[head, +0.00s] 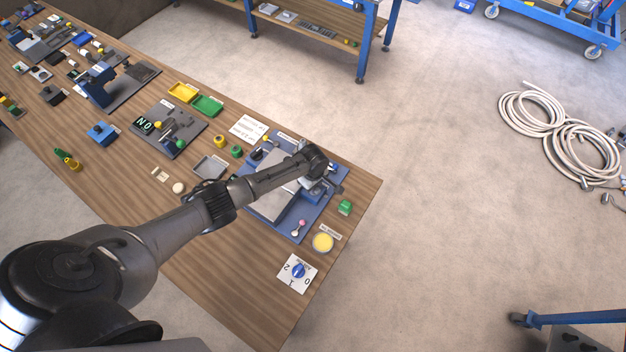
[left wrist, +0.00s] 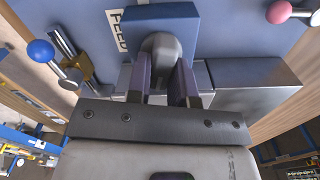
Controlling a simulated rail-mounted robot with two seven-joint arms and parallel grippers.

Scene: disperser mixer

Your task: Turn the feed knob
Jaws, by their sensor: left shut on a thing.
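The feed knob (left wrist: 162,45) is a grey rounded piece at the top middle of the left wrist view, in front of a blue block (left wrist: 160,12). A white label (left wrist: 117,30) reading FEED is just left of it. My left gripper (left wrist: 165,72) is shut on the feed knob, one finger on each side. In the head view my left arm reaches over the blue machine (head: 268,205) and my gripper (head: 312,182) is down at its right side. The knob is hidden there behind my wrist. My right gripper is in neither view.
A lever with a blue ball (left wrist: 41,50) and a pink ball (left wrist: 279,12) stand near my gripper. On the wooden table, a green block (head: 345,207), a yellow round dish (head: 323,242) and a blue dial on a white plate (head: 298,270) are close to the machine.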

